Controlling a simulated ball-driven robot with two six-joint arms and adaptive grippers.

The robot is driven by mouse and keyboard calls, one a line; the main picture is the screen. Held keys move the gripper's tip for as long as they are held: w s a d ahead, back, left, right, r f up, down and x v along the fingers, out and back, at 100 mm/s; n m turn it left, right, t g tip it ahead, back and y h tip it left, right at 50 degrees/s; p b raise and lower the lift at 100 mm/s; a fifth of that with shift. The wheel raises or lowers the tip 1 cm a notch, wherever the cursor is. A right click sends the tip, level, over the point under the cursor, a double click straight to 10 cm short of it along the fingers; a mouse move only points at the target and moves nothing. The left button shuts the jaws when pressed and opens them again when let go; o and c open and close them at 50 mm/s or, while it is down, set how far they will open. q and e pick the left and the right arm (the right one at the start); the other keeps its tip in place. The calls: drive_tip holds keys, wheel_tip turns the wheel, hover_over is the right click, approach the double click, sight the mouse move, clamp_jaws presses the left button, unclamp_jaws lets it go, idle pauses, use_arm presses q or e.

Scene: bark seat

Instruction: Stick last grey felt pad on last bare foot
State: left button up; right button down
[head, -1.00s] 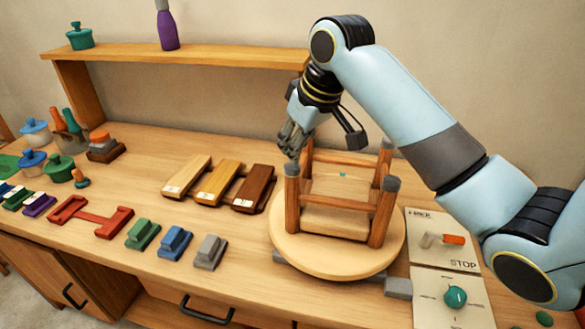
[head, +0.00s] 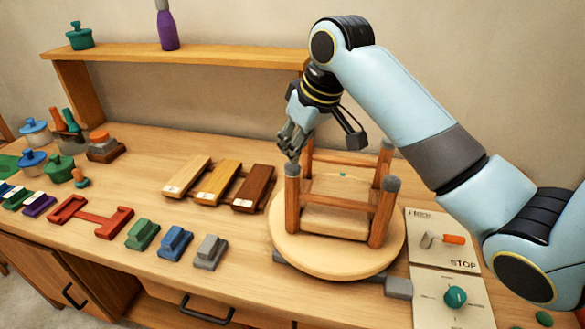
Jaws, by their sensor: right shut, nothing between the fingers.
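An upside-down wooden stool (head: 335,218) rests on a round wooden turntable (head: 300,258), its legs pointing up. Grey pads show on top of the front right foot (head: 392,183), the back right foot (head: 387,145) and the front left foot (head: 291,169). The top of the back left leg is close behind my right gripper and I cannot see clearly whether it has a pad. My right gripper (head: 291,153) is shut and empty, its fingertips just above the front left foot; I cannot tell whether they touch it. My left gripper is out of view.
A control panel with a STOP label (head: 445,237) and green knob (head: 455,296) lies right of the turntable. Sample boards (head: 220,182), coloured blocks (head: 175,243) and a red holder (head: 95,213) lie to the left. A raised shelf (head: 180,62) stands behind.

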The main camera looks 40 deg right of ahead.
sight(295, 167)
drive_tip(key=shift+f, duration=1.05)
drive_tip(key=shift+s+f, duration=0.15)
drive_tip(key=shift+f, duration=0.05)
idle(1.3)
wheel_tip(295, 167, up, 2)
drive_tip(key=shift+p, duration=0.4)
drive_tip(key=shift+r, duration=2.15)
